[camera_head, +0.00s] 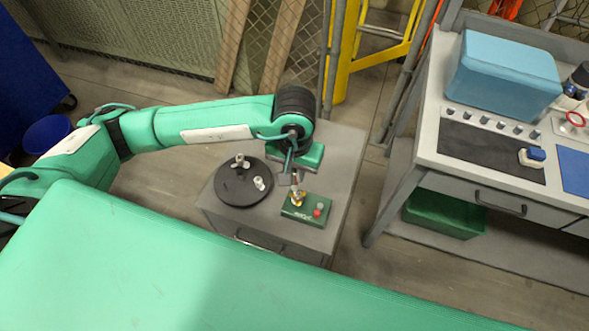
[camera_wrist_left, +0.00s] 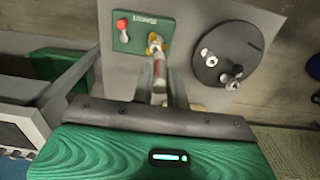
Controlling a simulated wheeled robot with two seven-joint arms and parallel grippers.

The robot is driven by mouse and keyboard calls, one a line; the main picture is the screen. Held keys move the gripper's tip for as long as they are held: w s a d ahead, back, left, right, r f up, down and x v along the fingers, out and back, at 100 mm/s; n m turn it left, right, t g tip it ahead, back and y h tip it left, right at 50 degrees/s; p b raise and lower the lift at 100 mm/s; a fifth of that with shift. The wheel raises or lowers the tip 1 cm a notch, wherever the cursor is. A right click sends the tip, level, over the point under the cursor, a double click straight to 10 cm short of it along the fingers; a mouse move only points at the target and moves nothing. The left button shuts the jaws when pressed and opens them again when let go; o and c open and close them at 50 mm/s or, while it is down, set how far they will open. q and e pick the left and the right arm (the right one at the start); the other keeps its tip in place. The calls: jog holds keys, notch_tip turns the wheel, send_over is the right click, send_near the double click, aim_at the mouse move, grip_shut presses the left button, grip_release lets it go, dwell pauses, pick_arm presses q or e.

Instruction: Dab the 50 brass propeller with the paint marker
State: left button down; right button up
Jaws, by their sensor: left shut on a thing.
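My left gripper (camera_head: 295,178) points down over the small grey cabinet and is shut on the paint marker. In the left wrist view the gripper (camera_wrist_left: 160,92) has the pale, red-banded paint marker (camera_wrist_left: 159,70) between its fingers. The marker's far end is over the brass propeller (camera_wrist_left: 153,45), which sits on a green block (camera_wrist_left: 137,38). In the head view the brass propeller (camera_head: 297,199) is partly hidden by the marker and gripper. I cannot tell whether the tip touches it. My right gripper is not in view.
A black round plate (camera_head: 228,188) with silver propellers stands left of the green block. A red knob (camera_head: 317,212) is on the block. The grey cabinet top (camera_head: 345,160) is clear on the right. A workbench (camera_head: 432,155) with a blue box (camera_head: 507,72) stands farther right.

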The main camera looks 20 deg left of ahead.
pick_arm(q)
jog(key=shift+f+b, duration=0.3)
jog(key=shift+b, duration=0.2)
dwell(0.9)
jog(key=shift+f+b, duration=0.15)
jog(key=shift+b, duration=0.5)
dwell(2.5)
jog(key=shift+r+p, duration=0.65)
jog(key=shift+r, duration=1.95)
